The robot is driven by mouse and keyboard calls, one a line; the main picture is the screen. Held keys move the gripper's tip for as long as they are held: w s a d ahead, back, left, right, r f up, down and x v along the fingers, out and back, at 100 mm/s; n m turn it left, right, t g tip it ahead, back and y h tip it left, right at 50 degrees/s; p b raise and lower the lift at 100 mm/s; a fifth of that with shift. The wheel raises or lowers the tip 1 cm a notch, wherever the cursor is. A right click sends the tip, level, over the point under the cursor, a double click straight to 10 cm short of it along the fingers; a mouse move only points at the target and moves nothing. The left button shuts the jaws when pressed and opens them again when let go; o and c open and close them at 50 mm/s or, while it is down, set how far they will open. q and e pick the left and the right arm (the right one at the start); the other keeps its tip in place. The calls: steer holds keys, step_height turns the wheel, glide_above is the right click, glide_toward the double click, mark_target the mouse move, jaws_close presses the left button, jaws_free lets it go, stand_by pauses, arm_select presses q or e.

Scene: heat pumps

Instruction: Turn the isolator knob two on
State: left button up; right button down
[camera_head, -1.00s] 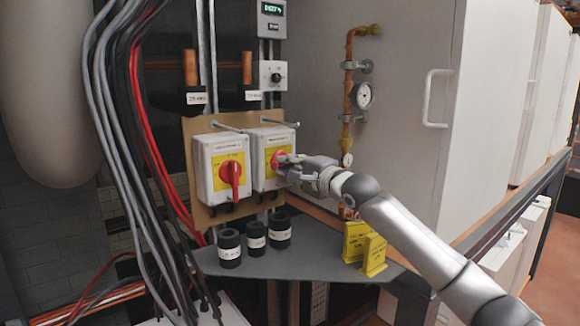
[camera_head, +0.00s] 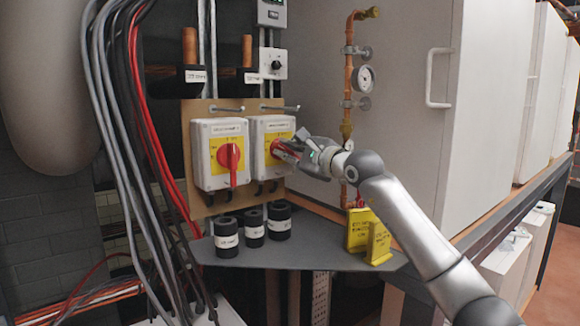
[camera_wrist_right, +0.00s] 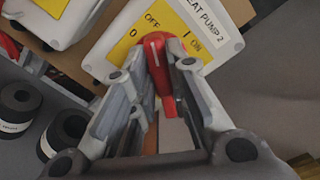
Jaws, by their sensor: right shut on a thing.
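Isolator two is the right-hand white box (camera_head: 257,175) with a yellow plate and a red knob (camera_head: 279,150). My right gripper (camera_head: 288,150) is shut on that knob, coming from the right, and partly hides it in the head view. In the right wrist view, the red knob (camera_wrist_right: 157,62) sits between my fingers (camera_wrist_right: 155,85). The box's plate (camera_wrist_right: 165,25) reads "HEAT PUMP 2", with OFF at 0 and ON at I. The knob's exact setting is hard to tell. My left gripper is not in view.
A second isolator (camera_head: 219,155) stands close at the left, its red knob handle hanging down. Copper pipework with a gauge (camera_head: 365,78) is behind my arm.

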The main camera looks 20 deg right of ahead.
steer(key=m+b, duration=0.1)
steer(key=m, duration=0.1)
steer(key=m+b, duration=0.2)
steer(key=m, duration=0.1)
steer(key=shift+f+m+b, duration=0.2)
steer(key=shift+m+b, duration=0.1)
steer(key=m+b, duration=0.1)
steer(key=m, duration=0.2)
steer(key=shift+r+m+b, duration=0.1)
steer(key=shift+m+b, duration=0.55)
steer(key=shift+m, duration=0.75)
steer(key=c, duration=1.4)
jaws_free()
steer(key=shift+r, duration=0.1)
steer(key=v, duration=1.2)
